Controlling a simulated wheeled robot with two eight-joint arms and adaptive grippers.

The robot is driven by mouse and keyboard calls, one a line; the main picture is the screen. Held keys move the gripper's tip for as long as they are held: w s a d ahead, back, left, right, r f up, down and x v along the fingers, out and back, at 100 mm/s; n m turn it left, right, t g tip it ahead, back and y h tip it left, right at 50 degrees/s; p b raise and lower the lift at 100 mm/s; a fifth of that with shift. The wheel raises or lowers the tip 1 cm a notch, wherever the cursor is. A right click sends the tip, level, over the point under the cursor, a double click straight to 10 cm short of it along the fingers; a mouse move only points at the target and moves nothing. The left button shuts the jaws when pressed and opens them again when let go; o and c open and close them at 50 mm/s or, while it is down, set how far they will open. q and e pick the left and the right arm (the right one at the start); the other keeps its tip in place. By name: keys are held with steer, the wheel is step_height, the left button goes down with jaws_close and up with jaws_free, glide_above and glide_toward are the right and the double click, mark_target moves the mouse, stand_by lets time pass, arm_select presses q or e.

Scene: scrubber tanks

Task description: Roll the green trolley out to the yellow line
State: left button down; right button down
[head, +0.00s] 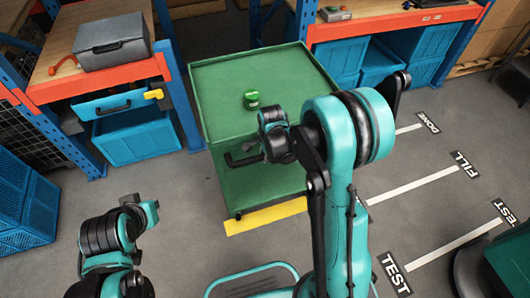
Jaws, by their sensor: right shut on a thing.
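The green trolley (225,82) stands in the middle of the head view, between two racks. It has a rimmed top tray, a lower shelf and a black handle (237,161) on its near side. My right gripper (262,152) is at this handle and shut on it; my arm hides part of the trolley's right side. The yellow line (262,217) lies on the floor at the trolley's near edge, with a dark wheel close to its left end. My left gripper (146,208) is low at the left, away from the trolley; its fingers are not clear.
A small green object (251,99) sits on the trolley's top tray. An orange and blue rack (98,82) with a grey case (112,42) stands close on the left; another rack (395,22) is behind right. White floor lines (425,187) with labels lie at right. Grey floor is clear in front.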

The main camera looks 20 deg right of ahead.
steer(key=c, duration=1.3)
jaws_free()
steer(key=shift+c, duration=0.2)
step_height(320, 180, up, 12)
steer(key=s, duration=0.2)
steer(key=shift+s, duration=0.15)
steer(key=shift+f, duration=0.1)
steer(key=s+r+n+t, duration=0.2)
steer(key=s+r+n, duration=0.1)
steer(key=s+n, duration=0.5)
steer(key=s+r+n+t, duration=0.3)
steer(key=s+n, duration=0.5)
steer(key=n, duration=0.1)
steer(key=shift+r+n, duration=0.15)
steer(key=shift+n, duration=0.15)
